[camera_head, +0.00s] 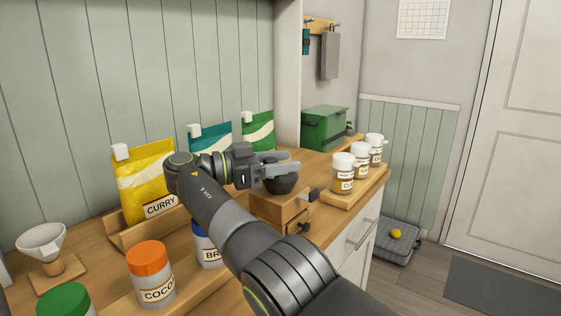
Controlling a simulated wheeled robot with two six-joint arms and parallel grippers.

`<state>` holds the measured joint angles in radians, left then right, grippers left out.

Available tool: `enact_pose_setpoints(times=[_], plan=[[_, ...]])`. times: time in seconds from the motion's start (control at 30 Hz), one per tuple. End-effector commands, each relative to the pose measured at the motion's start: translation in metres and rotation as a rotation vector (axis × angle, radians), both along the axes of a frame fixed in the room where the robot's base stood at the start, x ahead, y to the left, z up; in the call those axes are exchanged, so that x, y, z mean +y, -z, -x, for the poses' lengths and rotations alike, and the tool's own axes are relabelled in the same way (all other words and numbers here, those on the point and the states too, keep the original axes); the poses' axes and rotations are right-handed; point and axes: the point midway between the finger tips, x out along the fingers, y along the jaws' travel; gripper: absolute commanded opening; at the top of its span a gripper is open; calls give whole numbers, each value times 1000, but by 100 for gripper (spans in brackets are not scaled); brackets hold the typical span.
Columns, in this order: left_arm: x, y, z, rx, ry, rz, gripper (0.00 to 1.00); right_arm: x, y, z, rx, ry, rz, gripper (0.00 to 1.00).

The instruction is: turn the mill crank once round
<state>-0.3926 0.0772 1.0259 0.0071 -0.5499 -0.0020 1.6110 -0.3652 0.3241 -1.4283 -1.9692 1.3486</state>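The mill is a wooden box (277,208) with a dark bowl-shaped top (281,184), standing on the wooden counter in the middle of the view. A dark knob (313,194) sticks out at its right and looks like the crank's grip; the crank arm is mostly hidden. A second small knob shows lower on the box's front. My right gripper (288,162) is just above the bowl, with its grey fingers pointing right. The fingers look apart, with nothing seen between them. The knob lies right of and below the fingertips. My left gripper is out of view.
Spice jars (343,173) stand on a wooden board right of the mill. A green box (324,128) is behind. A yellow curry bag (148,185) and other bags stand along the wall. A jar with an orange lid (151,274) and a white funnel (41,240) are at left.

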Motion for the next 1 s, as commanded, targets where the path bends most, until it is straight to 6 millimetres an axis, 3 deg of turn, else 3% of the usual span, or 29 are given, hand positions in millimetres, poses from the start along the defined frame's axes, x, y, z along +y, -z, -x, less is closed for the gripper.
enact_pose_setpoints(times=[0.27,0.43,0.57,0.7,1.0], plan=[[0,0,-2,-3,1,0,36,1,-5,0,0,0,0,48],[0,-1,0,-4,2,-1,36,0,-32,0,-3,0,0,48],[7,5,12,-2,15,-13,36,0,-55,0,-2,1,1,48],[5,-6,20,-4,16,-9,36,0,-82,0,0,1,1,48],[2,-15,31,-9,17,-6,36,0,-99,0,1,0,-1,48]])
